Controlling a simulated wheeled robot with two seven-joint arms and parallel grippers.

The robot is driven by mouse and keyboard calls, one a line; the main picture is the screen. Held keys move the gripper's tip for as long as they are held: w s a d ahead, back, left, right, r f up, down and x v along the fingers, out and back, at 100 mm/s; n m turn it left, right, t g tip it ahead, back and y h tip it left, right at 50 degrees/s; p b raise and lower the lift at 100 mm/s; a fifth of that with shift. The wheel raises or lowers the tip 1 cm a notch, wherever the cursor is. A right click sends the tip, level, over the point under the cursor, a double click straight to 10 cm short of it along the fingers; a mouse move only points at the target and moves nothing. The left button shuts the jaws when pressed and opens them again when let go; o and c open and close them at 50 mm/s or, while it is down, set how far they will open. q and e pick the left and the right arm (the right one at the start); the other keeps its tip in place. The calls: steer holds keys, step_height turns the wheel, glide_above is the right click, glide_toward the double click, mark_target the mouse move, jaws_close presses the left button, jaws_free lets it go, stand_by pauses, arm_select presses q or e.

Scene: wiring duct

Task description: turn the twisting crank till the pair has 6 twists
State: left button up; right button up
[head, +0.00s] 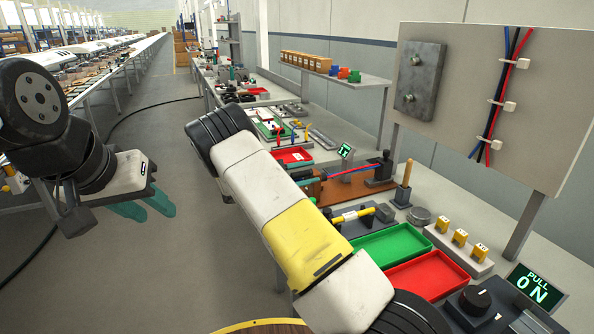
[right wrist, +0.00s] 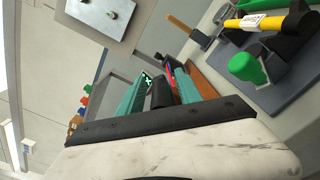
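The twisting station is a brown board (head: 345,187) with a red and blue wire pair (head: 350,171) stretched to a black block (head: 380,171). My right arm covers the near left part, so the crank is not clear in the head view. A small display (head: 345,150) stands behind; its figure is too small to read. In the right wrist view, my right gripper (right wrist: 158,82) has its teal fingers apart, with a black cylinder (right wrist: 161,94), perhaps the crank handle, between them; gaps show beside it. My left gripper (head: 145,203) hangs open and empty over the floor at left.
A green tray (head: 390,246) and a red tray (head: 437,272) lie on the bench. A yellow-handled tool (head: 352,215) rests on a grey stand beside my right arm. A panel with cables (head: 540,110) rises at right. The aisle floor at left is free.

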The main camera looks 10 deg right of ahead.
steer(key=s+a, duration=0.1)
steer(key=a, duration=0.6)
steer(key=shift+s+a, duration=0.25)
steer(key=shift+a, duration=0.1)
steer(key=shift+c, duration=0.2)
